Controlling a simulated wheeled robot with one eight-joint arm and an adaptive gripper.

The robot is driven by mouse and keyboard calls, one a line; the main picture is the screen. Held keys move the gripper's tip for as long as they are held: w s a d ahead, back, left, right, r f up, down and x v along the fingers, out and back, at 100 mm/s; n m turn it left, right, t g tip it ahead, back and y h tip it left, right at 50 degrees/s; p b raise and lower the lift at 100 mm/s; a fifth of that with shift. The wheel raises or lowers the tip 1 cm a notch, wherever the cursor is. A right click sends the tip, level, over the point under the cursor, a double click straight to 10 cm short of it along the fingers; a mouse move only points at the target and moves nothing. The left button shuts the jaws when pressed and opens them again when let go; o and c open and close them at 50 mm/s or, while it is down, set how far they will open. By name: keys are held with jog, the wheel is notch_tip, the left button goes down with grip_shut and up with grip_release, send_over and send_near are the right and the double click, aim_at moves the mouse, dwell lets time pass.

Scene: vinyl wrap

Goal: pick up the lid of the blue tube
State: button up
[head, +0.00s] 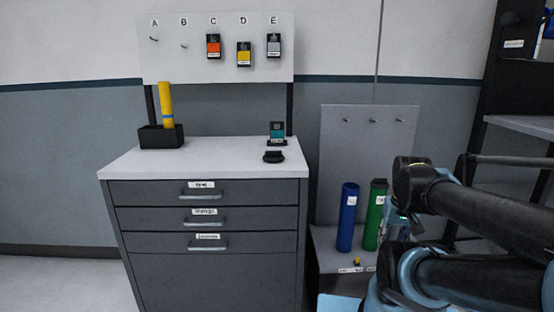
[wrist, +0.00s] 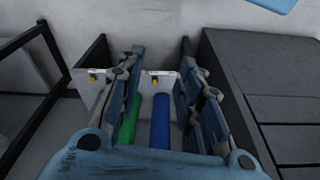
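The blue tube (head: 347,220) stands upright on a low shelf to the right of the drawer cabinet in the head view. Its upper end is blue too, and I cannot make out a separate lid. The green tube (head: 374,220) stands just right of it, partly hidden by my arm. In the wrist view the blue tube (wrist: 160,122) and the green tube (wrist: 128,120) show between the fingers of my gripper (wrist: 161,56). The fingers are spread apart with nothing held. Whether they are level with the blue tube's top is unclear.
The grey shelf stand (head: 330,262) has a back panel with pegs and a small yellow piece (head: 358,261) at its front. The drawer cabinet (head: 215,275) stands close on the left, a dark rack (head: 510,75) on the right. Floor is free at far left.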

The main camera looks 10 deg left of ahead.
jog(key=shift+o, duration=0.3)
jog(key=o, duration=0.4)
jog(key=shift+s+r, duration=0.2)
jog(key=o, duration=0.9)
jog(key=r, duration=0.2)
jog(key=w+r+n, duration=0.1)
jog(key=shift+a, duration=0.25)
jog(key=w+a+r+n, duration=0.3)
jog(key=w+r, duration=0.1)
jog(key=r, duration=0.1)
notch_tip(320, 180, up, 26)
jog(key=f+n+g+y, duration=0.1)
jog(key=n+g+y, duration=0.2)
jog(key=n, duration=1.3)
send_over(273, 151)
jog(key=w+d, duration=0.1)
jog(key=d, duration=0.3)
jog(key=x, duration=1.6)
jog(key=shift+w+d+f, duration=0.1)
jog(key=shift+w+f, duration=0.2)
